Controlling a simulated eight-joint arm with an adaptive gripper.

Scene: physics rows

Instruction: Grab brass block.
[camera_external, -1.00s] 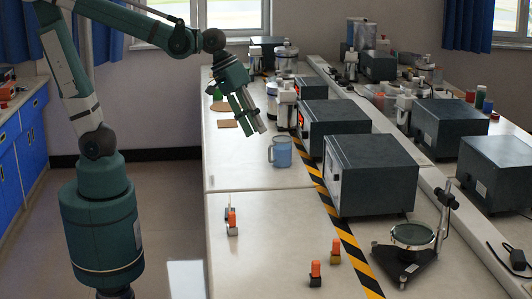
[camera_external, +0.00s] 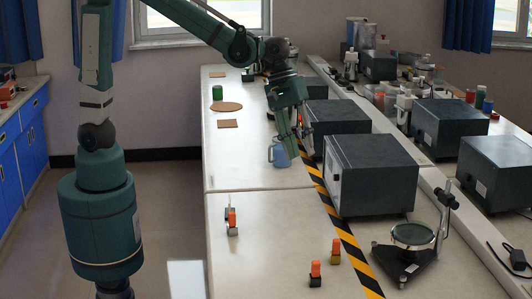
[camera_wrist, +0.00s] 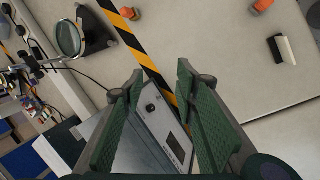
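Three small blocks with orange tops stand on the near bench. The one with a yellowish, brass-looking base (camera_external: 335,258) is beside the striped tape. A dark-based one (camera_external: 315,281) is in front of it to the left, and a pale-based one (camera_external: 232,230) is further left. My gripper (camera_external: 297,152) is above the bench by the blue mug (camera_external: 282,152), well behind the blocks. In the wrist view my gripper (camera_wrist: 160,72) is open and empty. Two orange tops show at the upper edge, one by the tape (camera_wrist: 130,13) and one further right (camera_wrist: 262,5); their bases are unclear.
Dark instrument boxes (camera_external: 372,175) line the right side of the black-and-yellow tape (camera_external: 345,235). A round-plate stand (camera_external: 412,236) is at the near right. A black-and-white piece (camera_wrist: 283,48) lies by the pale-based block. The bench between mug and blocks is clear.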

